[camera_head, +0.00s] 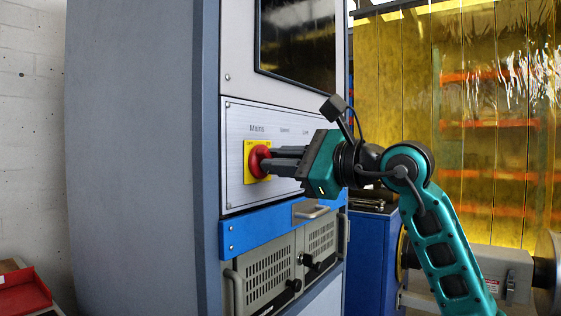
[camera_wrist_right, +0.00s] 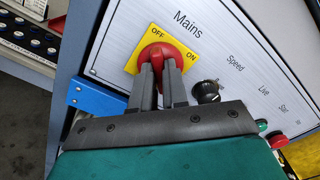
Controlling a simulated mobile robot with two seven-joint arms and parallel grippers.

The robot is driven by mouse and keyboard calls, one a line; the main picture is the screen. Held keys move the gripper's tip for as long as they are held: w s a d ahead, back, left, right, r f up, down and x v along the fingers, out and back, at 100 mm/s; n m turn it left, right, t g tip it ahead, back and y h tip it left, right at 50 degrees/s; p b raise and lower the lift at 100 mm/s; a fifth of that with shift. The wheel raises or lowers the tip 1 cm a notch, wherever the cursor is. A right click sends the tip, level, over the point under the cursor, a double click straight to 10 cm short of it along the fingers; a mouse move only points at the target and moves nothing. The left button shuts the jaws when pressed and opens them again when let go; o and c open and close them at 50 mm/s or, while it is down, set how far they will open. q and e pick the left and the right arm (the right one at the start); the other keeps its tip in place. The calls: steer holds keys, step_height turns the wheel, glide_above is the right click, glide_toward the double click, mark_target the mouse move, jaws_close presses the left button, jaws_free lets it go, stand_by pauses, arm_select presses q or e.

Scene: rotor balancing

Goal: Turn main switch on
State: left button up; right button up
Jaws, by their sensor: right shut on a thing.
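The main switch is a red rotary knob (camera_head: 258,161) on a yellow plate (camera_head: 248,176), under the label "Mains" on the cabinet's control panel (camera_head: 235,120). In the right wrist view, the knob (camera_wrist_right: 165,57) sits on the yellow plate (camera_wrist_right: 131,62) marked OFF and ON. My right gripper (camera_head: 268,161) is shut on the knob, with its two dark fingers on either side of the knob's grip. The fingers (camera_wrist_right: 161,80) hide part of the knob, so its exact setting is hard to tell. My left gripper is not in view.
A black speed knob (camera_wrist_right: 206,91), a green button (camera_wrist_right: 262,125) and a red button (camera_wrist_right: 278,140) sit on the same panel. Below it are a blue strip (camera_head: 245,234) and vented units with handles (camera_head: 268,270). A yellow strip curtain (camera_head: 400,60) hangs behind my right arm.

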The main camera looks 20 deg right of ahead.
jaws_close()
steer(key=shift+m, duration=0.3)
steer(key=m+p, duration=0.4)
steer(key=m, duration=0.4)
steer(key=m+p, duration=0.5)
steer(key=m, duration=0.4)
steer(key=shift+w+d, duration=0.15)
steer(key=shift+m, duration=0.3)
steer(key=o, duration=0.6)
jaws_free()
